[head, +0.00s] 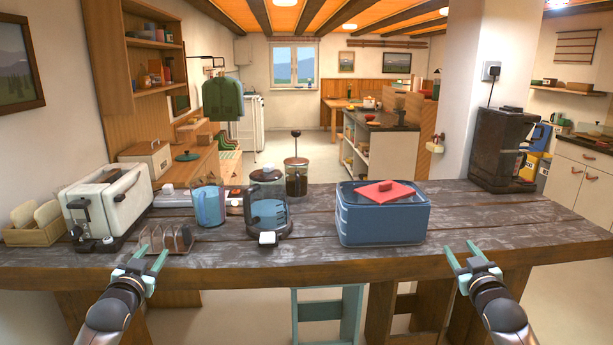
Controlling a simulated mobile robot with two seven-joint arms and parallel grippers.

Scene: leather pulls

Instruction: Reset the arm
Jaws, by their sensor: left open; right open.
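My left gripper (146,266) is open and empty at the front edge of the wooden counter, in front of the toast rack. Its two teal fingers are spread apart. My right gripper (466,255) is also open and empty at the front edge, to the right of the blue box. Neither gripper visibly holds anything. Both arms come in from the bottom of the head view, one at each side.
The counter (335,255) bears a white toaster (105,205), a toast rack (168,240), a glass kettle (268,212), a blue box (382,220) with a red piece on top, and a dark coffee machine (503,150). Bare wood lies between kettle and box.

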